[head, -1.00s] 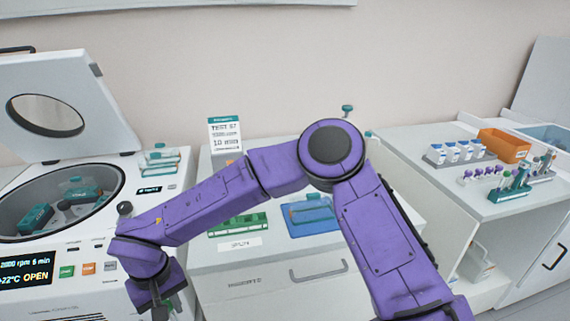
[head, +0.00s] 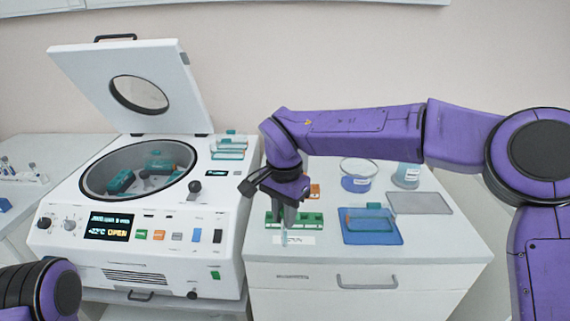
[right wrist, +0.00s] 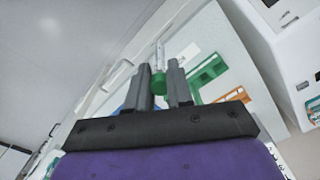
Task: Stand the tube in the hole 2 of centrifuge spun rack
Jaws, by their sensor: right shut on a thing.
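My right gripper (head: 285,218) points down, shut on a tube (head: 284,238), at the front left part of the green spun rack (head: 311,219). In the right wrist view the tube's green cap (right wrist: 158,85) sits between the two grey fingers of the gripper (right wrist: 163,82). The green rack (right wrist: 207,74) lies just right of the fingers there. In the head view the gripper hides part of the rack, including some of its holes. I cannot tell whether the tube touches the rack. Of my left arm only a link shows, at the lower left.
The centrifuge (head: 140,235) stands open at left, its lid (head: 165,95) raised, with green buckets (head: 122,182) inside. Right of the rack are a blue tray (head: 372,232), a grey mat (head: 420,203) and beakers (head: 356,176). A white label (head: 296,240) lies before the rack.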

